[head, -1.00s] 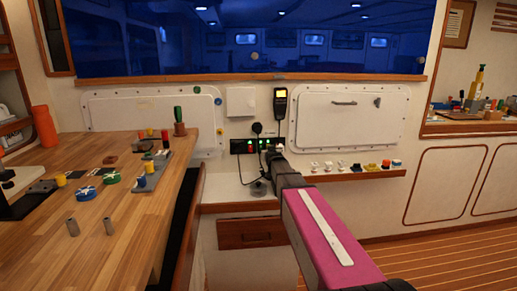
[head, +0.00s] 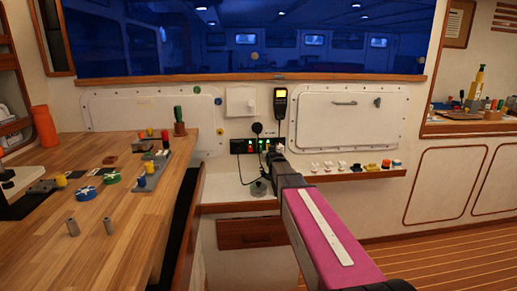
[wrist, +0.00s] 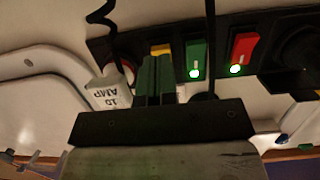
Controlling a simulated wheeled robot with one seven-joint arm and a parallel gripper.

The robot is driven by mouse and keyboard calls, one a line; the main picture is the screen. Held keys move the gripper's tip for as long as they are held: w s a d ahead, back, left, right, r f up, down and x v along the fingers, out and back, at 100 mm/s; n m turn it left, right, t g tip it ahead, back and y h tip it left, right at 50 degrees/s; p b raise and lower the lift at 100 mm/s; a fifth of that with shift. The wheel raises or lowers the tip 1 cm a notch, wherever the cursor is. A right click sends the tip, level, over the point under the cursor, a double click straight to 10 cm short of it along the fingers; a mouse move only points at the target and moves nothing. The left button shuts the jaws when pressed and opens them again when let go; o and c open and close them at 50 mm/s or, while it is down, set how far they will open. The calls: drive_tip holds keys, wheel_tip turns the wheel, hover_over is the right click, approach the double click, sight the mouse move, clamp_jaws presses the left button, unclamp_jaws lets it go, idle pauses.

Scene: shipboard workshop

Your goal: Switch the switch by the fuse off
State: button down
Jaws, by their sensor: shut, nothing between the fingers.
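A dark switch panel (head: 236,146) is on the far wall in the head view. In the wrist view it holds a red rocker (wrist: 243,50) and a green rocker (wrist: 197,57), each with a lit spot. A white block marked 10 AMP (wrist: 110,91), apparently the fuse, is at the left, its lettering upside down. Beside it a yellow part (wrist: 160,49), perhaps the nearby switch, shows behind my fingers and is mostly hidden. My gripper (wrist: 157,62) is shut and empty, its tips in front of that part. I cannot tell whether they touch it.
Black cables hang by the panel, one close to my gripper. A ledge (head: 372,174) with several small items runs to the right of the panel. A wooden workbench (head: 110,240) with loose parts is at the left. A handheld device (head: 280,102) hangs above the panel.

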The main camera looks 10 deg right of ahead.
drive_tip(key=v, duration=0.4)
drive_tip(key=shift+s+r, duration=0.1)
drive_tip(key=shift+s, duration=0.2)
idle(0.3)
